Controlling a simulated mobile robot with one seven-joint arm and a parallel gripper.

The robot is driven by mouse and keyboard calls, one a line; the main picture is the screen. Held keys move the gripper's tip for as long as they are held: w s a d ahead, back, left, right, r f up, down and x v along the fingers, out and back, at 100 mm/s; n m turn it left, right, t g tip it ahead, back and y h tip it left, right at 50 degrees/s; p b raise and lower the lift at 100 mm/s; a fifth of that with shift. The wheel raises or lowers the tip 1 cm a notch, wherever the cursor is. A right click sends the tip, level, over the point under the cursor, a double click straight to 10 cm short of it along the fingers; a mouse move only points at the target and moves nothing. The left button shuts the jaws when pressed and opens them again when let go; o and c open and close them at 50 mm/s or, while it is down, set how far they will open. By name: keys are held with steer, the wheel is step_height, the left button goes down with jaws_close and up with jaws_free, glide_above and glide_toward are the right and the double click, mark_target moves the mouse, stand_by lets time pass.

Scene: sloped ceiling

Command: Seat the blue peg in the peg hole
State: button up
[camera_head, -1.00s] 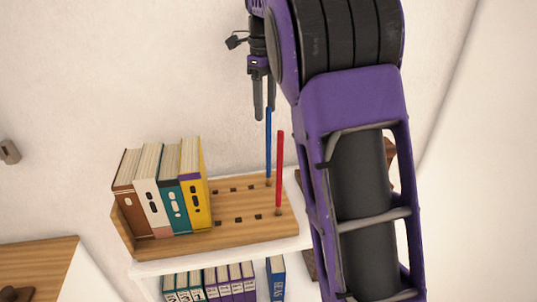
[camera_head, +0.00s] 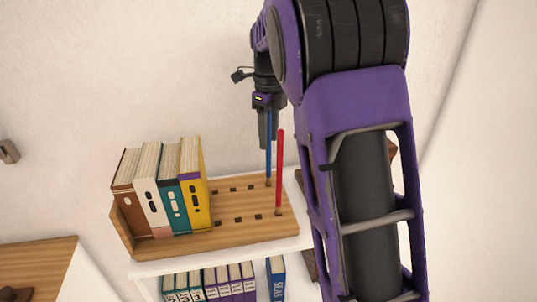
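The blue peg (camera_head: 268,160) stands upright at the back right end of the wooden board (camera_head: 252,230). The red peg (camera_head: 280,172) stands upright in front of it, a little to the right. Small dark holes (camera_head: 236,189) run in two rows along the board. My gripper (camera_head: 267,140) points down at the top of the blue peg, its fingers overlapping the peg's upper part in this view. I cannot tell whether the fingers are apart or closed on the peg.
Several books (camera_head: 163,190) stand at the board's left end. The board lies on a white shelf (camera_head: 215,258) with more books (camera_head: 222,282) below. A wooden surface (camera_head: 40,265) is at the lower left. My arm hides the right side.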

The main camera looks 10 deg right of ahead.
jaws_close()
stand_by(1.2)
